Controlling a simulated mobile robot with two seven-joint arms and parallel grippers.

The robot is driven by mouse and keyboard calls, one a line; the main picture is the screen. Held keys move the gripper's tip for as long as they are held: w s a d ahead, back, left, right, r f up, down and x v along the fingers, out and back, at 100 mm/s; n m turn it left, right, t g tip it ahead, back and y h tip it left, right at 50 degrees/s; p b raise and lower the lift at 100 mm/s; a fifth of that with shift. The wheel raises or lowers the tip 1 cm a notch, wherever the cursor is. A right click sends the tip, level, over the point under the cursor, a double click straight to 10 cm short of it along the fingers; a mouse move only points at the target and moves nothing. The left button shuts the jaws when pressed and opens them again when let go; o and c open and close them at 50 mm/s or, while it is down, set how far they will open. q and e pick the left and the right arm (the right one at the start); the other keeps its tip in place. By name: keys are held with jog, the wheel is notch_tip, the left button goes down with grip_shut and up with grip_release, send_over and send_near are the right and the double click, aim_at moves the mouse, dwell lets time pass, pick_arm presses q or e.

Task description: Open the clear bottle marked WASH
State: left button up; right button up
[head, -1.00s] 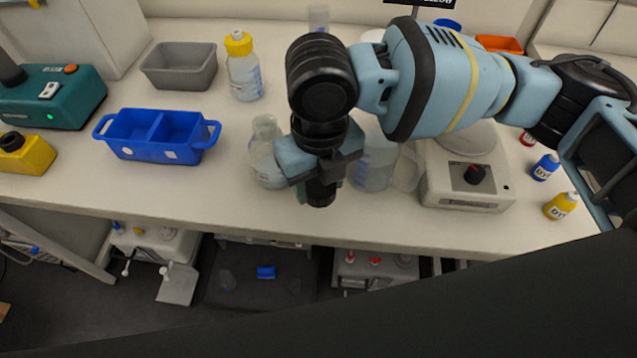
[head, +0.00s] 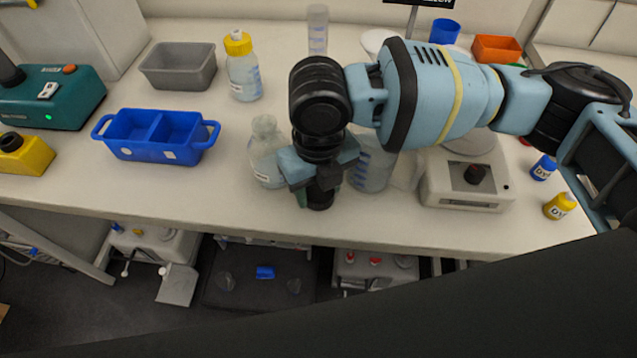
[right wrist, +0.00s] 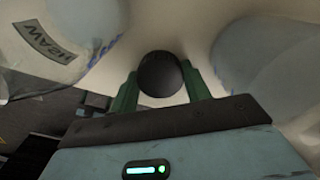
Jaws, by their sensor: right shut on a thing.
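The clear bottle marked WASH (head: 264,158) stands upright on the bench in the head view, with no dark cap seen on its neck. It also shows at the upper left of the right wrist view (right wrist: 75,35), where its WASH label reads upside down. My right gripper (right wrist: 160,84) is shut on a round black cap-like piece (right wrist: 158,72), its green fingers on either side. In the head view my right gripper (head: 316,192) points down, just right of the bottle and toward the bench's front edge. My left gripper is not in view.
A clear jug (head: 371,172) stands close behind and right of my right gripper. A white stirrer (head: 465,190) is further right. A yellow-capped bottle (head: 243,75), blue divided caddy (head: 160,137) and grey tray (head: 180,68) are to the left. Bench front (head: 225,205) is clear.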

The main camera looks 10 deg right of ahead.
aim_at(318, 191)
jog(key=o, duration=1.1)
jog(key=shift+f, duration=0.1)
notch_tip(318, 191, up, 12)
jog(key=shift+r+p, duration=0.15)
jog(key=shift+p, duration=0.35)
jog(key=shift+s, duration=0.1)
